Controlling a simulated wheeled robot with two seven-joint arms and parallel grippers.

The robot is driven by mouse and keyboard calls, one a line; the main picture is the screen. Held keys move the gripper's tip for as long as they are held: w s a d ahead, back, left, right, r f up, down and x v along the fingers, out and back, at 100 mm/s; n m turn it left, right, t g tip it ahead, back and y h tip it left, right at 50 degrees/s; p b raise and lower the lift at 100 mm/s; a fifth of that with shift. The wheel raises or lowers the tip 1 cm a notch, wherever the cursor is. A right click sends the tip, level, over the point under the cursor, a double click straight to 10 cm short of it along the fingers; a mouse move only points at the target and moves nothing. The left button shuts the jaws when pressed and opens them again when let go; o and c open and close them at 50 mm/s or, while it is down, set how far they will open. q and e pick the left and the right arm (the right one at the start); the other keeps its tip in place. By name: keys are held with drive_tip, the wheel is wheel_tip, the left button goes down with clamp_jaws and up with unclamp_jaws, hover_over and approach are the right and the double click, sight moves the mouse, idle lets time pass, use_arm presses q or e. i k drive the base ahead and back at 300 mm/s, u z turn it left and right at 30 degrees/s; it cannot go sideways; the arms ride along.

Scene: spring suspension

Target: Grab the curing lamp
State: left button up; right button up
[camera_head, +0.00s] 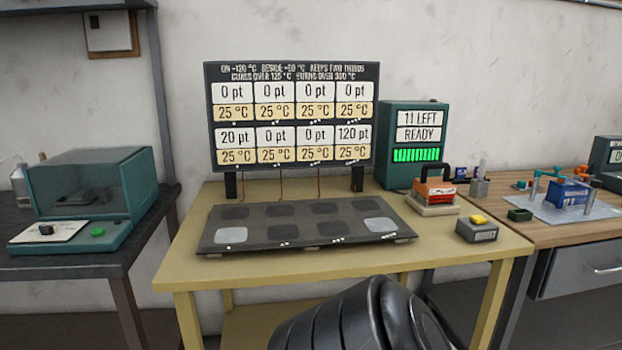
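An orange device with a black arched handle (437,191) stands upright on a pale base at the right back of the yellow table. It looks most like the curing lamp, though I see no label that confirms it. Nothing is touching it from my side. Neither of my grippers is in view, so I cannot see whether they are open or shut. A dark ribbed part of my own body covers the bottom middle of the picture and hides part of the table's lower frame.
A dark plate with several pads (290,241) fills the yellow table's (180,262) middle. Behind it stand a display board (230,70) and a teal box reading "11 LEFT READY" (413,172). A grey box with a yellow button (478,232) sits front right. Benches flank the table.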

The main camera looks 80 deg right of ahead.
sight(426, 189)
drive_tip(key=u, duration=0.2)
drive_tip(key=k, duration=1.7)
drive_tip(key=z, duration=1.35)
